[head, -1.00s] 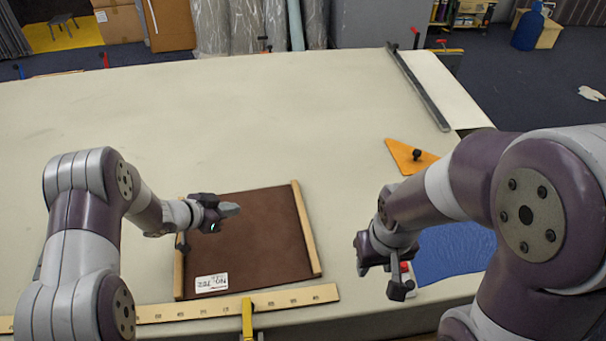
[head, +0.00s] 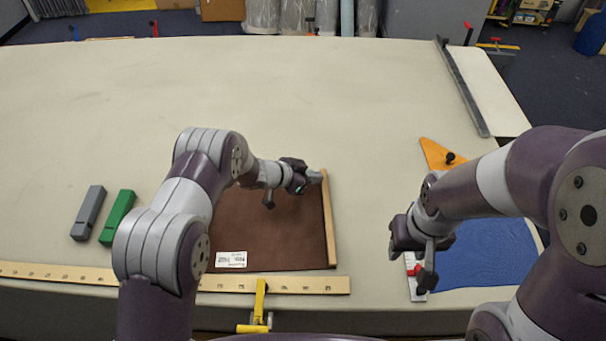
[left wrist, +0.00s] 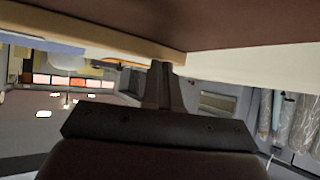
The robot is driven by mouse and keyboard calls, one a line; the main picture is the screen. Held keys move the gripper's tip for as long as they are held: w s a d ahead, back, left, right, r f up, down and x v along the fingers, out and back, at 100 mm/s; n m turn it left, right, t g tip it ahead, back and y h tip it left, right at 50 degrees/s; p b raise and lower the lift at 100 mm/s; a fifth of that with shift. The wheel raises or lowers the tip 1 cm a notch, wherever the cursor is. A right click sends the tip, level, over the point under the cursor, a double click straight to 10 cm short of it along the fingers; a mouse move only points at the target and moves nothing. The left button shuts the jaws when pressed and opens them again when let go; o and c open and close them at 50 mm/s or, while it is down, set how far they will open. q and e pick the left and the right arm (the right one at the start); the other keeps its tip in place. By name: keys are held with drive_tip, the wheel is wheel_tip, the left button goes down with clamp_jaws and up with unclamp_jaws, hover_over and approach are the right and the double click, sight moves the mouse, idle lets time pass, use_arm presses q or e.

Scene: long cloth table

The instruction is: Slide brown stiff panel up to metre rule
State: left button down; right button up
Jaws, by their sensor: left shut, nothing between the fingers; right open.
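The brown stiff panel (head: 275,225) lies flat on the table, a wooden strip (head: 329,220) along its right side. Its white label (head: 231,259) is near the front edge. The metre rule (head: 300,284) lies along the table's front edge. The panel's front edge is close to it, with a small gap at the right; contact at the left is unclear. My left gripper (head: 315,177) is shut and empty at the panel's far right corner, by the strip's end. In the left wrist view its fingers (left wrist: 163,80) are near the strip (left wrist: 95,35). My right gripper (head: 427,268) is open, beside the blue sheet.
A yellow clamp (head: 259,310) grips the rule at the table edge. Grey (head: 88,213) and green (head: 117,217) blocks lie left of my left arm. A blue sheet (head: 485,255) and orange triangle (head: 438,156) lie at right. The table's far middle is clear.

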use_arm(q)
drive_tip(key=shift+w+f, duration=0.1)
drive_tip(key=shift+f, duration=0.25)
